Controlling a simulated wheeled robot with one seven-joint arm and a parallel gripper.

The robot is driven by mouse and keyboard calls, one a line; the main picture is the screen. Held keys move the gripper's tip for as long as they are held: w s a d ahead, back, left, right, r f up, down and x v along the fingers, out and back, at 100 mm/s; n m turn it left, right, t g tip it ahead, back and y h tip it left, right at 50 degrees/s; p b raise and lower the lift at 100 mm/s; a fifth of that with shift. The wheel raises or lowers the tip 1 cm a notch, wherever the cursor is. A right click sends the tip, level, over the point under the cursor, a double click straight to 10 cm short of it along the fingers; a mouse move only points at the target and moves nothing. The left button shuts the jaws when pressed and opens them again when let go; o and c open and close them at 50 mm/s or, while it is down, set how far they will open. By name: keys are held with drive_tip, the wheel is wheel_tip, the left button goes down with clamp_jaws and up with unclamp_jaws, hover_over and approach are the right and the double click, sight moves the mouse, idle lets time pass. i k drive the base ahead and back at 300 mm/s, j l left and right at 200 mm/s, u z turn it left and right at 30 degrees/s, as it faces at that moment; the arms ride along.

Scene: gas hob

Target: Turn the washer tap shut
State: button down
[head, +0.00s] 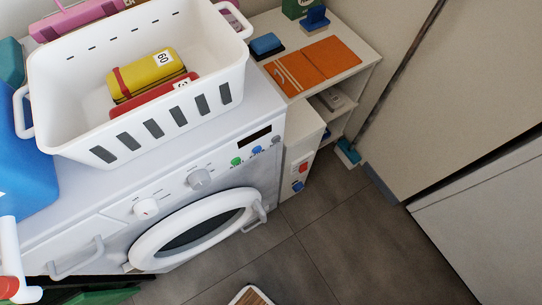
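A white washing machine (215,178) stands at the left and centre, with its round door (190,232) shut. On the side of a narrow white cabinet just right of it, a red knob-like part (303,168) sits above a blue one (298,186). They are small, and I cannot tell whether either is the washer tap or how it is turned. No other part clearly reads as a tap. My gripper is not clearly seen in the head view.
A white basket (75,120) with yellow and red packs stands on the washer. A blue container (35,185) and a white-and-red object (10,255) are at the left. A shelf unit (355,75) stands at the right. Grey floor (365,245) is clear at lower right.

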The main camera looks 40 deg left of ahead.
sight(299, 185)
drive_tip(key=k+l+u, duration=0.2)
drive_tip(key=u, duration=0.3)
drive_tip(key=k+l+u, duration=0.25)
drive_tip(key=u, duration=0.2)
drive_tip(key=z, duration=0.45)
drive_tip(key=i+z, duration=0.15)
drive_tip(key=z, duration=0.3)
drive_tip(key=j+z, duration=0.1)
drive_tip(key=z, duration=0.35)
drive_tip(key=i+z, duration=0.1)
drive_tip(key=z, duration=0.35)
drive_tip(key=j+z, duration=0.15)
drive_tip(key=z, duration=0.35)
drive_tip(key=j+z, duration=0.1)
drive_tip(key=z, duration=0.35)
drive_tip(key=j+z, duration=0.15)
drive_tip(key=z, duration=0.3)
drive_tip(key=j+z, duration=0.1)
drive_tip(key=z, duration=0.35)
drive_tip(key=j+u, duration=0.25)
drive_tip(key=i+u, duration=0.1)
drive_tip(key=u, duration=0.7)
drive_tip(key=i+u, duration=0.1)
drive_tip(key=u, duration=1.35)
drive_tip(key=i+u, duration=0.1)
drive_tip(key=u, duration=0.4)
drive_tip(key=l+u, duration=0.1)
drive_tip(key=u, duration=0.9)
